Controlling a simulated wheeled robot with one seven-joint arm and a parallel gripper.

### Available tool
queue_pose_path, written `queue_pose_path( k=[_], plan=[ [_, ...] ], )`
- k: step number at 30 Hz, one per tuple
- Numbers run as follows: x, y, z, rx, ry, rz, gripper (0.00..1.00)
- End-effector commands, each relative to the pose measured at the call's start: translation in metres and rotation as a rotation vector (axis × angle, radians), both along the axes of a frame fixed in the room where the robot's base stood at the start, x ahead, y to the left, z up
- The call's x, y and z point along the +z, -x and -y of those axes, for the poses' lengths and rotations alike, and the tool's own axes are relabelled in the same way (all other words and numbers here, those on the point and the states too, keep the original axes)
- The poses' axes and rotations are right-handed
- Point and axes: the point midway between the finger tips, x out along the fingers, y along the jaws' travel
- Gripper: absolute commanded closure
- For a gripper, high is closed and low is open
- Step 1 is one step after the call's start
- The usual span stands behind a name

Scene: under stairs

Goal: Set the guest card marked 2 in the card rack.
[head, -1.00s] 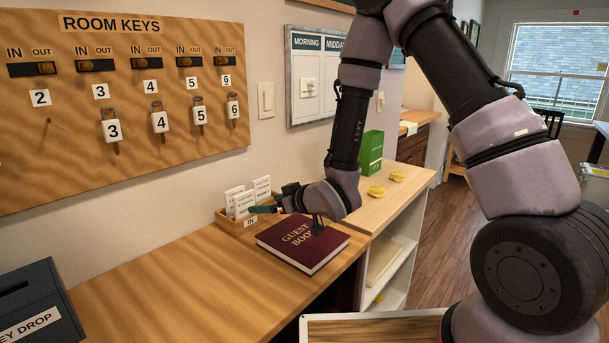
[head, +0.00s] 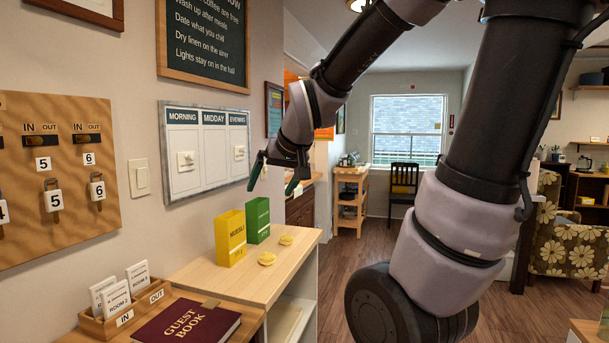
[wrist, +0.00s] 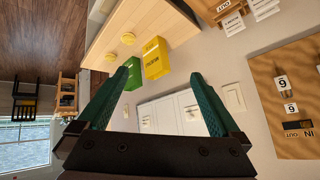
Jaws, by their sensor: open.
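The wooden card rack (head: 92,328) stands against the wall at the lower left, with an IN label in front and an OUT label at its right. Two white cards (head: 115,298) stand upright in the IN part and one card (head: 138,276) stands toward the OUT part. The front card reads ROOM, but its number is too small to be sure of. The rack (wrist: 213,14) also shows at the top of the wrist view. My gripper (head: 272,180) is open and empty, its green fingers apart, in the air in front of the wall board, right of and above the rack.
The guest book (head: 190,322) lies right of the rack. A yellow box (head: 230,238), a green box (head: 257,220) and two yellow round things (head: 267,258) stand on the pale counter. The key board (head: 60,220) hangs at left. Open floor lies at right.

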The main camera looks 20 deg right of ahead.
Motion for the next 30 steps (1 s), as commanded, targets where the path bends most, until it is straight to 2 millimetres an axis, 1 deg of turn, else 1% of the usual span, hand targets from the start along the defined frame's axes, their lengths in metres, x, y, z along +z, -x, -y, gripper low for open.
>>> queue_pose_path(
  k=[1, 3, 6, 9, 10, 12, 14, 30],
  plan=[
    [0.014, 0.022, 0.012, -0.045, -0.033, -0.015, 0.00],
    [0.024, 0.050, 0.021, -0.092, -0.077, -0.055, 0.00],
    [0.033, 0.084, 0.027, -0.137, -0.133, -0.098, 0.00],
    [0.038, 0.106, 0.029, -0.164, -0.171, -0.128, 0.00],
    [0.038, 0.110, 0.029, -0.168, -0.179, -0.135, 0.00],
    [0.039, 0.117, 0.030, -0.174, -0.190, -0.144, 0.00],
    [0.039, 0.119, 0.029, -0.176, -0.194, -0.150, 0.00],
    [0.039, 0.118, 0.029, -0.176, -0.194, -0.150, 0.00]
  ],
)
